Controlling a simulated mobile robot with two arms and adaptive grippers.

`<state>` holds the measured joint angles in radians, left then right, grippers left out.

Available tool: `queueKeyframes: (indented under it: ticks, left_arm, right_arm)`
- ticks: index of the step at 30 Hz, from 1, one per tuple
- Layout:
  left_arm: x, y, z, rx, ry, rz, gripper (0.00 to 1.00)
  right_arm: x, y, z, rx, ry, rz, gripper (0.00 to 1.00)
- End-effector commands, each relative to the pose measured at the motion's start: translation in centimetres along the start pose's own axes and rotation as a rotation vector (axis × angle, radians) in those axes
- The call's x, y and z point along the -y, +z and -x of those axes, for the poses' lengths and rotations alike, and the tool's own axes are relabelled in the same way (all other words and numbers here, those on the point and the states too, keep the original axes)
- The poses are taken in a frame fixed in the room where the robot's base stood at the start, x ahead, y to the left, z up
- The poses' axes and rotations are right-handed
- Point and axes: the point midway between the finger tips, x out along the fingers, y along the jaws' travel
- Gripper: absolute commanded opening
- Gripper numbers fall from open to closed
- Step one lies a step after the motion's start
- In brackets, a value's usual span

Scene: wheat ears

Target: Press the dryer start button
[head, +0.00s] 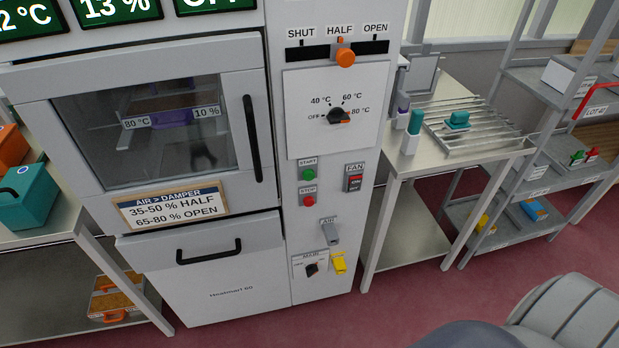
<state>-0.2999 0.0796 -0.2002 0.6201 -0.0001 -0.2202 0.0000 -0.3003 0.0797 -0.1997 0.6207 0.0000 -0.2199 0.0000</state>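The dryer (215,295) stands in the left and middle of the head view, its windowed door (222,75) closed. The green start button (309,174) is on its right-hand panel, under a START label. The red stop button (308,201) is just below it. Nothing covers either button. Neither of my grippers is in view.
The orange damper knob (345,57) is at HALF, and the temperature dial (338,117) points towards 80 °C. A fan switch (354,180) is right of the start button. A metal table (408,165) stands right of the dryer. Red floor (400,300) is open in front.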

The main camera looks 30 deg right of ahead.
Motion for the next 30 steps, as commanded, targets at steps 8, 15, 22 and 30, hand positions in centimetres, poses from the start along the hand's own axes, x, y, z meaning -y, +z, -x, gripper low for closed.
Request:
queueKeyframes:
  ticks: [8,15,22,30]
  left_arm:
    - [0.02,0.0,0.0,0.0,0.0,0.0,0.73]
    - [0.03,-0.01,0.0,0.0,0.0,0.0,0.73]
    - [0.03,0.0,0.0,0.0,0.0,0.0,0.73]
    - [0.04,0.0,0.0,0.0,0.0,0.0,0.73]
  right_arm:
    - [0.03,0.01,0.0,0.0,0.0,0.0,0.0]
    - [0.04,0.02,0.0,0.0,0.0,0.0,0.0]
    - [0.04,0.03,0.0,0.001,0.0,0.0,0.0]
    - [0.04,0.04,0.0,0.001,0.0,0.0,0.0]
